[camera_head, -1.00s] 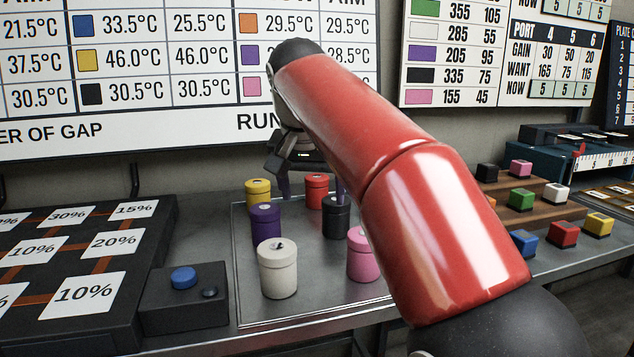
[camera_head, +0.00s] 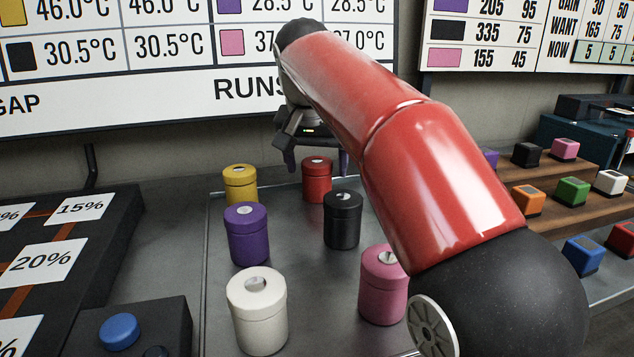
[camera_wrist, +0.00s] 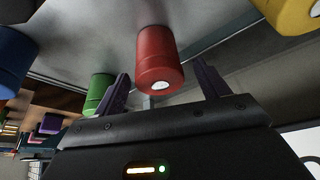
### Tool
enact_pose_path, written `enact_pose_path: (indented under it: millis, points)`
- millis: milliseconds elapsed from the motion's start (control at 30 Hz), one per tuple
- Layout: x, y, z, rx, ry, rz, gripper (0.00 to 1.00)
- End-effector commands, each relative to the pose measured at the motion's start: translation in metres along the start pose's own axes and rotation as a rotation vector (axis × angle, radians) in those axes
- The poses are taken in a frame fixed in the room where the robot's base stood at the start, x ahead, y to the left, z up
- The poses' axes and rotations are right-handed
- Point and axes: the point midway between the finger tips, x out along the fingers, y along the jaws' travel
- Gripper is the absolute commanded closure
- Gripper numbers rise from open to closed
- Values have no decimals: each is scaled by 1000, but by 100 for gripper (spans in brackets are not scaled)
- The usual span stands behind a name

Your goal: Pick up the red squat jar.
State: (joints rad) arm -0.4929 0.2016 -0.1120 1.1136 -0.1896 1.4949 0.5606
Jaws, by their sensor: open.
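The red squat jar (camera_head: 317,184) stands upright at the back of the grey tray, with a pale spot on its lid. My gripper (camera_head: 317,160) is just above and around the jar's top in the head view, open. In the wrist view the red jar (camera_wrist: 158,55) lies in the gap between the two spread dark fingers (camera_wrist: 162,80), with space on both sides. No contact shows. My red arm hides part of the tray to the right.
A yellow jar (camera_head: 240,186), purple jar (camera_head: 247,236), black jar (camera_head: 342,222), white jar (camera_head: 259,315) and pink jar (camera_head: 383,288) stand nearby. Green (camera_wrist: 98,92) and blue (camera_wrist: 12,60) jars show in the wrist view. A wall board (camera_head: 180,95) rises behind.

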Motion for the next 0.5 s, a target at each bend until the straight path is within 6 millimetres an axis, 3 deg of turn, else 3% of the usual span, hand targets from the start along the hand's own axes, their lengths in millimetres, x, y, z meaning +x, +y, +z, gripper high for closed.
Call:
enact_pose_path:
  millis: [33,200,467,500]
  points:
    - [12,1,1,0,-3,3,26]
    - [28,1,0,1,-2,0,26]
    - [30,1,0,1,-1,0,26]
    - [30,1,0,1,-1,0,31]
